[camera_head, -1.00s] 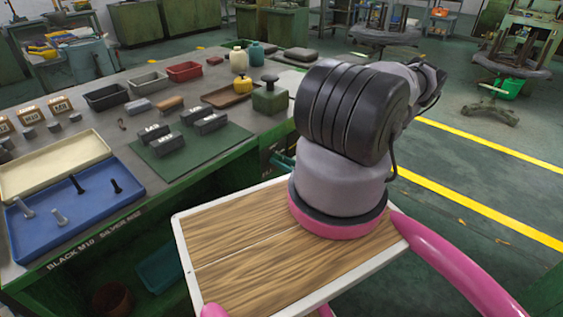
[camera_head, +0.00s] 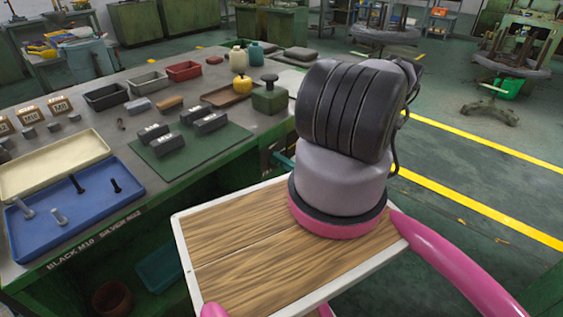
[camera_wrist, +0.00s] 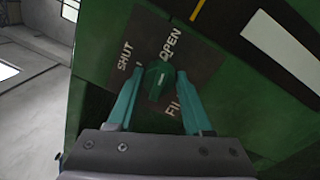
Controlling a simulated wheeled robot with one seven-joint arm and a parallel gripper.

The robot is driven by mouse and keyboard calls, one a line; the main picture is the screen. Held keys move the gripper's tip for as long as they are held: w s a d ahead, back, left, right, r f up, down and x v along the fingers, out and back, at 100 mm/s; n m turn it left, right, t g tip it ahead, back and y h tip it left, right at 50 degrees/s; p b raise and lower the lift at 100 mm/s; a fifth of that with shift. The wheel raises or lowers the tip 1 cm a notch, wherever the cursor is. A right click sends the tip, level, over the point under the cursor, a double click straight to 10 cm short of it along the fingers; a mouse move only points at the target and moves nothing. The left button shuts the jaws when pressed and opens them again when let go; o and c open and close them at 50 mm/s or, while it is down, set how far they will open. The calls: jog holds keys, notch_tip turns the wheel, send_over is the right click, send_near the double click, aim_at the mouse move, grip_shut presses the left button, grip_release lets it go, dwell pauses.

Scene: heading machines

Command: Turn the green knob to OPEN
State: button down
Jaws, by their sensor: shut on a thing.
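The green knob (camera_wrist: 157,86) is in the wrist view, on a dark label plate (camera_wrist: 132,42) of a green machine panel. The plate reads SHUT to the left, OPEN above and a partly hidden word, seemingly FILL, below right. The knob's upper end lies near the start of the word OPEN; its exact setting is hard to tell. My gripper (camera_wrist: 159,72) has its two teal fingers on either side of the knob, shut on it.
In the head view, a workbench (camera_head: 100,82) on the left holds a blue tray (camera_head: 85,215) with bolts, a cream tray (camera_head: 45,165), small bins and grey blocks on a green mat (camera_head: 170,168). Open floor with yellow lines (camera_head: 480,203) lies to the right.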

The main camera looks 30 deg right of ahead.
jog(key=shift+m, duration=0.7)
jog(key=shift+c, duration=1.6)
grip_release()
jog(key=v, duration=1)
jog(key=shift+s, duration=0.45)
jog(key=shift+d, duration=0.1)
